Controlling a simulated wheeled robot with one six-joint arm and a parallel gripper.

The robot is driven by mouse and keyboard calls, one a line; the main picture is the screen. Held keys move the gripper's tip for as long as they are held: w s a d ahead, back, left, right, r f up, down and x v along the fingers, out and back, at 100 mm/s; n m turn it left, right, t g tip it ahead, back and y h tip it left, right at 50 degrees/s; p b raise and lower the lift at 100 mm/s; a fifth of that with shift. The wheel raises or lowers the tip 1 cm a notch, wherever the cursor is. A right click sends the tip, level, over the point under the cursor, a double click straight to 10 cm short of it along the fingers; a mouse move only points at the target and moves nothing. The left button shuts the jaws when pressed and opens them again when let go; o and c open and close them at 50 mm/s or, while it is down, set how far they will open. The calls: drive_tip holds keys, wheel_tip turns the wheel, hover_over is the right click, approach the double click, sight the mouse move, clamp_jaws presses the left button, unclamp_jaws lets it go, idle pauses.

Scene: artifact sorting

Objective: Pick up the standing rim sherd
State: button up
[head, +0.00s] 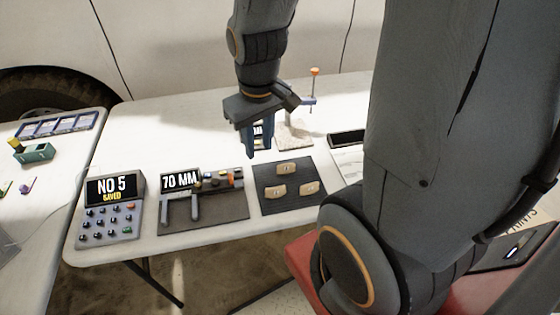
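My gripper (258,151) hangs from above over the far middle of the white table (215,125), pointing down. Its two blue fingers look apart, with part of a small lit display (258,130) showing between them. I see nothing held between the fingers. I cannot make out a standing rim sherd; the gripper covers part of the area behind it. A pale block or stand (293,134) is just right of the gripper. Three tan sherds (286,169) with small marks lie flat on a dark mat (263,207) in front of the gripper.
A keypad reading "NO 5 SAVED" (110,208) and a measuring device reading "70 MM" (180,182) stand left of the mat. An orange-topped post (314,86) rises behind the pale block. A second table at left holds a green device (36,153). My arm blocks the right side.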

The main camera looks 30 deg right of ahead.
drive_tip(key=w+d+f+n, duration=0.4)
drive_tip(key=d+f+n, duration=0.1)
drive_tip(key=n, duration=0.1)
drive_tip(key=n+g+b, duration=0.1)
drive_tip(key=n, duration=0.5)
hover_over(286, 164)
wheel_tip(286, 164, down, 7)
drive_tip(key=shift+a+r, duration=0.1)
drive_tip(key=shift+r, duration=0.05)
drive_tip(key=shift+d+f+n, duration=0.2)
drive_tip(key=shift+f+n, duration=0.2)
drive_tip(key=shift+f, duration=0.1)
drive_tip(key=shift+f+p, duration=0.9)
drive_tip(key=shift+f, duration=2.7)
clamp_jaws()
